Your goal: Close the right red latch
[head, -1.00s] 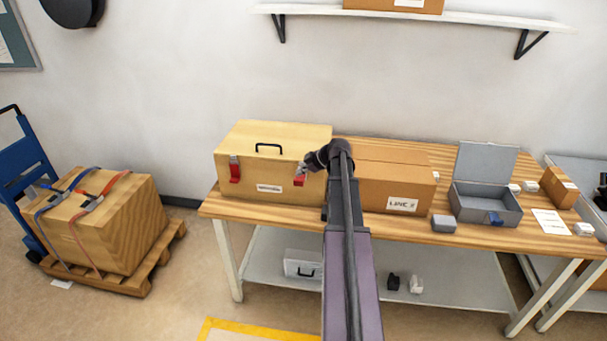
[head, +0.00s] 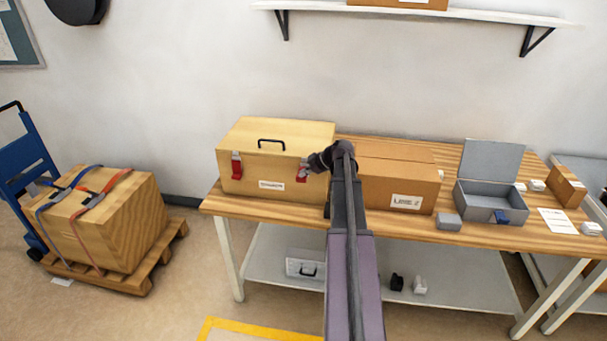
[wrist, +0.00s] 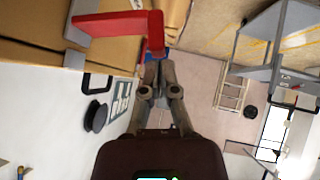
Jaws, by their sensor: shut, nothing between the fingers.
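The wooden box (head: 245,155) stands at the left end of the workbench, with its lid down and a black handle on top. The right red latch (head: 301,178) is on its front, partly hidden by my gripper (head: 308,170). In the wrist view, this latch (wrist: 112,24) sticks out from the box front, with its bent red end beside the fingertips. My gripper (wrist: 153,62) is shut and empty, its tips at or very close to that end; contact is unclear. The left red latch (head: 237,168) hangs against the box front.
A cardboard box (head: 395,182) stands close on the right of my arm. An open grey case (head: 488,195) and a small grey block (head: 448,222) lie further right on the workbench (head: 350,228). A strapped crate (head: 105,220) on a pallet stands at the left.

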